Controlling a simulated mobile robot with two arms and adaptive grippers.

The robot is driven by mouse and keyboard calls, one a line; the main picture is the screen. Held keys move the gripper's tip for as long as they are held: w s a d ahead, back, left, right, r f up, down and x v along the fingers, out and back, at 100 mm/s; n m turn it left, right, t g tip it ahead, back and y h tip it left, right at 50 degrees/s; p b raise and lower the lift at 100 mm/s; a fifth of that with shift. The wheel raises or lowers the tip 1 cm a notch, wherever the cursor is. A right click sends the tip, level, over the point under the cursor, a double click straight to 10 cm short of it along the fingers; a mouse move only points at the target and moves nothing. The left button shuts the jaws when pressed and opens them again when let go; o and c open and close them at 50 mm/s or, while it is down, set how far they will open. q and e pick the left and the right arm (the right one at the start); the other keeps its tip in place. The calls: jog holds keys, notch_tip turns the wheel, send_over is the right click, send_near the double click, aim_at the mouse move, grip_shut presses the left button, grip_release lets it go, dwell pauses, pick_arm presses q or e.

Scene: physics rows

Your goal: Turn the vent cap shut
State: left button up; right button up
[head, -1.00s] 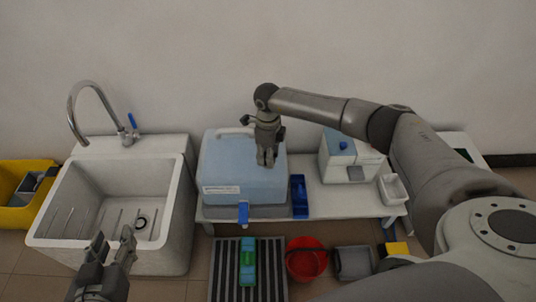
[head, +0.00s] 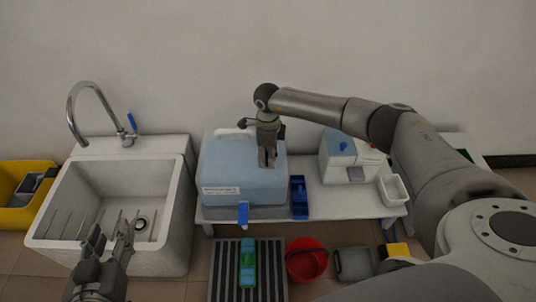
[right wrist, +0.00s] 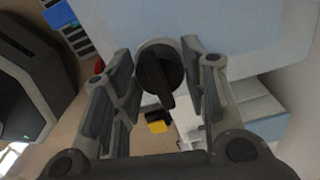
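The vent cap (right wrist: 158,70) is a dark round knob with a raised bar across it, on a pale round base on the light blue box. In the right wrist view it lies between the fingers of my right gripper (right wrist: 158,82), which is open with small gaps on both sides. In the head view my right gripper (head: 267,163) points down over the blue box (head: 222,165) and hides the cap. My left gripper (head: 108,245) is open and empty in front of the sink.
The white sink (head: 180,200) with a tap stands left of the low white table (head: 340,203). A blue tray (head: 299,198) and a white machine (head: 335,165) stand right of the box. A red bucket (head: 306,262) and a striped mat (head: 222,275) lie on the floor in front.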

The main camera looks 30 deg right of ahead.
jog(key=shift+o, duration=1.4)
notch_tip(320, 180, up, 12)
